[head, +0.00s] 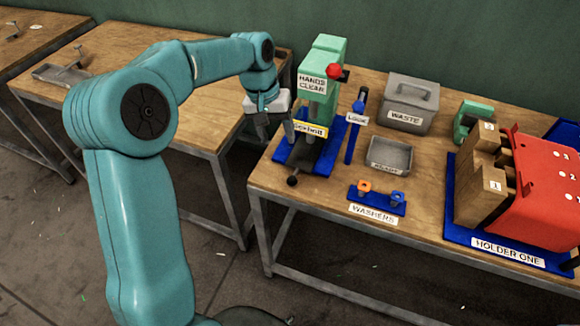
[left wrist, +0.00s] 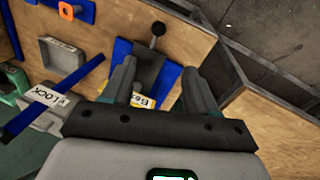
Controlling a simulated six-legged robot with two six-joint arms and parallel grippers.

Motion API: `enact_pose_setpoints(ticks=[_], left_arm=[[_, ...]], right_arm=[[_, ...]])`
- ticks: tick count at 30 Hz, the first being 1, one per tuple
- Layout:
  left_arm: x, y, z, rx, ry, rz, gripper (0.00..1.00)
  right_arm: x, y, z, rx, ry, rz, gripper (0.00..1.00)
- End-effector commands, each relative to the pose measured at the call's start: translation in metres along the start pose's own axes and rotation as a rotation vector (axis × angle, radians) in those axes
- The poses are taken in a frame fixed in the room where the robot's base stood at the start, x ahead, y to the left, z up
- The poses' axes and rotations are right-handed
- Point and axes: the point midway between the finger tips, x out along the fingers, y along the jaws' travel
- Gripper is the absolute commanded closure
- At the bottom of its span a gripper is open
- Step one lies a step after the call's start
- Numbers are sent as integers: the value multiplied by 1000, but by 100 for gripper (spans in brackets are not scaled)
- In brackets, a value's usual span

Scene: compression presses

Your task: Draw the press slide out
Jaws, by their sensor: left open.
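The press (head: 322,62) is green with a "HANDS CLEAR" label and a red knob, and it stands on a blue base (head: 318,165) at the left end of the table. Its slide handle, a rod with a black ball knob (head: 292,181), points out at the front edge. The knob also shows in the left wrist view (left wrist: 157,29), beyond my fingertips. My left gripper (head: 277,134) is open and empty, at the left side of the press, above and behind the knob. Its fingers are apart in the left wrist view (left wrist: 160,68). My right gripper is not seen.
A blue lock bar (head: 352,132), a grey tray (head: 390,156) and a waste bin (head: 408,103) stand right of the press. A washers holder (head: 376,200) is near the front. A gap separates the left table (head: 190,115).

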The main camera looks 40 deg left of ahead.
Motion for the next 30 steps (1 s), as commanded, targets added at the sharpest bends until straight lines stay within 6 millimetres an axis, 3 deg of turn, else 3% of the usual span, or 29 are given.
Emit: enact_pose_setpoints(ticks=[5,21,30], left_arm=[[17,3,6,-1,-5,-1,42],[137,5,8,3,-5,0,42],[163,4,4,3,-1,0,42]], right_arm=[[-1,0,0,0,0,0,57],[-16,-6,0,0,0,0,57],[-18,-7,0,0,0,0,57]])
